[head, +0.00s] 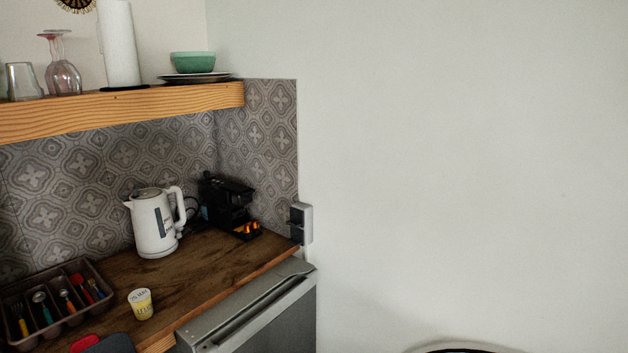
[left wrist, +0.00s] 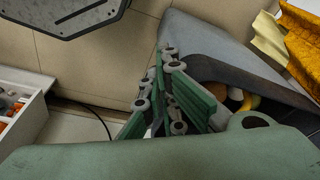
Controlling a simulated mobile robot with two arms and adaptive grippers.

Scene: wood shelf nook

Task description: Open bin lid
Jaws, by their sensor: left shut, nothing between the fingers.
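My left gripper (left wrist: 168,75) shows in the left wrist view, with green and grey fingers brought together and nothing between them. Just beyond and to the right of the fingers is a blue-grey, bin-like container (left wrist: 205,42). A gap in it shows a dark inside with an orange (left wrist: 235,95) and yellow, peel-like pieces. I cannot tell which part is the lid, or whether the fingers touch it. The fingers hide part of the container. The head view shows neither gripper and no clear bin.
In the left wrist view, a white drawer-like box (left wrist: 22,115) is at left and crumpled yellow material (left wrist: 298,40) at upper right. In the head view, a wooden counter (head: 205,275) holds a kettle (head: 153,225), a black machine (head: 228,205) and a cutlery tray (head: 98,268).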

